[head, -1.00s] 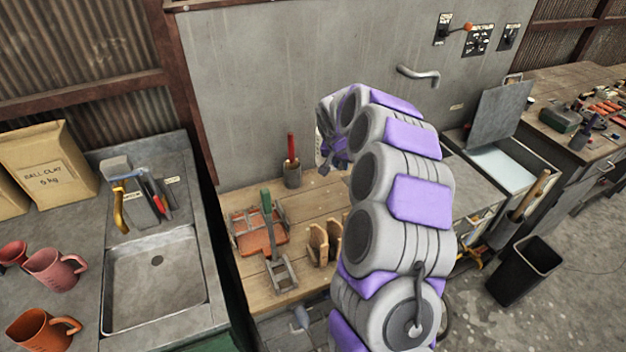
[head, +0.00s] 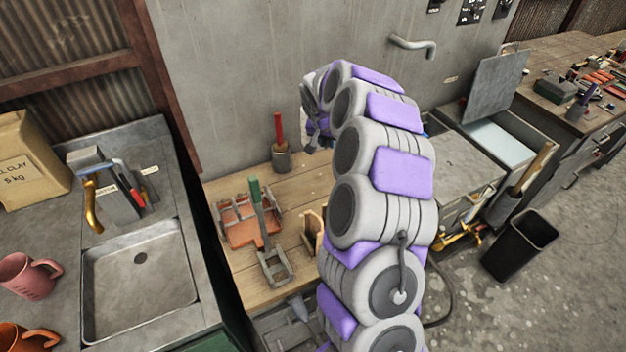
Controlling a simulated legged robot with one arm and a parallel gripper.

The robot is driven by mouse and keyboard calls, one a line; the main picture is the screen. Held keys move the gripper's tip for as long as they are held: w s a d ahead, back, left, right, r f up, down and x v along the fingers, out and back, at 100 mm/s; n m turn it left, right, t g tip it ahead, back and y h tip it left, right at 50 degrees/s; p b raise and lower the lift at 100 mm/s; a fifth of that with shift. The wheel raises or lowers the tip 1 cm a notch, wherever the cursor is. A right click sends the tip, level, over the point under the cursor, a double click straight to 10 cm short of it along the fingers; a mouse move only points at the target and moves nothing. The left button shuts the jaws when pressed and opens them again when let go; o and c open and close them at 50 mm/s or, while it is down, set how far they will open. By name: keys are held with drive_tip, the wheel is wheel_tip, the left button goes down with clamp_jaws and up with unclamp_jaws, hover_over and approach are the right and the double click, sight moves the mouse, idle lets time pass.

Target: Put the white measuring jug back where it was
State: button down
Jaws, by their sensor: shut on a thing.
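My gripper (head: 314,138) shows only in part at the far end of my arm, in front of the grey wall and above the back of the wooden bench. No other white jug shows on the bench or by the sink.
The wooden bench (head: 246,284) carries a red-handled tool in a pot (head: 281,158), a reddish tray (head: 236,224) and a green-handled tool (head: 258,204). A sink (head: 140,290) with mugs stands left. A black bin (head: 520,245) and open floor lie right.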

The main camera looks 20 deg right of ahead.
drive_tip(key=f+b, duration=0.2)
drive_tip(key=f, duration=0.3)
drive_tip(key=f+b, duration=0.2)
drive_tip(key=f, duration=0.3)
drive_tip(key=f+b, duration=0.3)
drive_tip(key=f, duration=0.1)
drive_tip(key=shift+s+d+f, duration=0.1)
drive_tip(key=shift+d+f, duration=0.3)
drive_tip(key=shift+a+f, duration=0.2)
drive_tip(key=shift+f, duration=0.1)
drive_tip(key=shift+a+r, duration=0.1)
drive_tip(key=shift+a, duration=0.05)
drive_tip(key=c, duration=1)
unclamp_jaws()
drive_tip(key=shift+d, duration=0.3)
drive_tip(key=shift+c, duration=0.2)
drive_tip(key=shift+a, duration=0.15)
